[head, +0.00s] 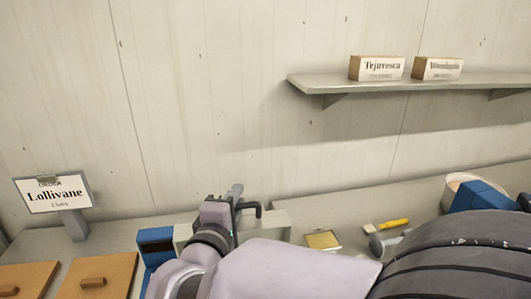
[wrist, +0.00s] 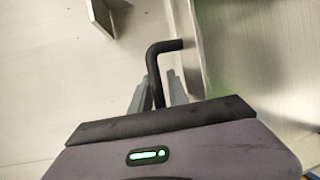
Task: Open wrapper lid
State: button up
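My gripper (wrist: 158,82) has a black bent handle (wrist: 167,45) between its two fingers in the wrist view. The fingers lie close on both sides of the bar; I cannot tell whether they press on it. In the head view my gripper (head: 238,193) is over the bench, with the black handle (head: 257,209) just right of it. A pale grey box (head: 279,224) stands beside and below it, partly hidden by my arm. I cannot tell for sure which part is the wrapper lid.
A blue box (head: 155,236) stands left of my gripper. Two wooden boards (head: 95,279) and a "Lollivane" sign (head: 54,193) are further left. A yellow-handled brush (head: 387,225), small tray (head: 322,240) and round tub (head: 458,181) lie right. A wall shelf (head: 420,84) is above.

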grip_shut()
dwell(1.4)
